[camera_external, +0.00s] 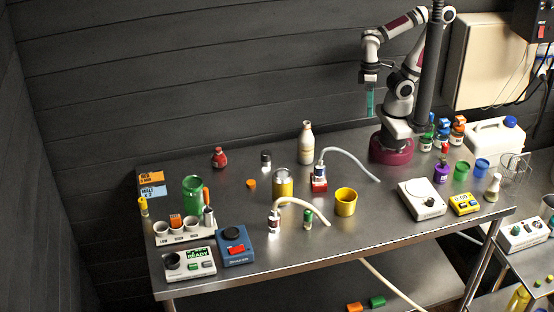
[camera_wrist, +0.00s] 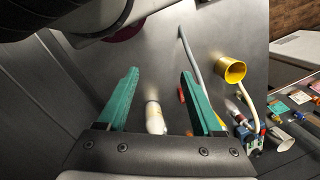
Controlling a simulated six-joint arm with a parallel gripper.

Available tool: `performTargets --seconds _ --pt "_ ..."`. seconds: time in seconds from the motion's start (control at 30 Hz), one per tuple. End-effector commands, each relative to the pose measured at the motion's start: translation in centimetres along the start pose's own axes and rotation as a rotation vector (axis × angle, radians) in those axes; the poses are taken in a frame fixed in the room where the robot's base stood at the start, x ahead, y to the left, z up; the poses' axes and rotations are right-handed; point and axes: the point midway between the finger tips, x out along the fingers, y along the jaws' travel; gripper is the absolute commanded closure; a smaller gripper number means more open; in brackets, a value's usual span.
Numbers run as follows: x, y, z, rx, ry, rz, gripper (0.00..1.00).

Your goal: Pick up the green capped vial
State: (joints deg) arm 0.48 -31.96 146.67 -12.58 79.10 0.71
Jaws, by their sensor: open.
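A small green vial (camera_external: 308,219) stands upright on the steel table in the external view, just right of the curved white hose's fitting and left of the yellow cup. I cannot make out its cap clearly, nor pick it out surely in the wrist view. My gripper (camera_external: 370,104) hangs high above the back of the table with its teal fingers pointing down, well behind and to the right of that vial. In the wrist view the two teal fingers of my gripper (camera_wrist: 160,73) are spread apart, with nothing held between them.
A yellow cup (camera_external: 346,202) and a curved white hose (camera_external: 305,203) stand close to the vial. A yellow-banded canister (camera_external: 282,183) and a cream bottle (camera_external: 306,143) are behind it. Colour-capped bottles (camera_external: 443,134) crowd the back right. The table's front middle has bare steel.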

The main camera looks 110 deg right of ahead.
Motion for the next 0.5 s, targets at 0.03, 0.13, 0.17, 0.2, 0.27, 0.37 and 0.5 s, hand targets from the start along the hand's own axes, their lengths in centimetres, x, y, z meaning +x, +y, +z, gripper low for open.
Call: performTargets --seconds 0.03,0.13,0.17,0.2,0.27,0.37,0.5 --pt "0.0 0.0 -0.1 -0.018 -0.003 0.011 0.33" --pt "-0.2 -0.2 -1.9 -0.238 -0.034 0.14 0.33" --pt "-0.2 -0.5 -3.0 -0.36 -0.049 0.21 0.33" --pt "-0.1 -1.4 -4.8 -0.558 -0.072 0.323 0.33" --pt "0.6 -4.0 -7.9 -0.893 -0.106 0.512 0.33" --pt "3.4 -11.1 -11.9 -1.446 -0.154 0.847 0.33" --pt "10.2 -23.3 -11.7 -2.104 -0.191 1.339 0.33"
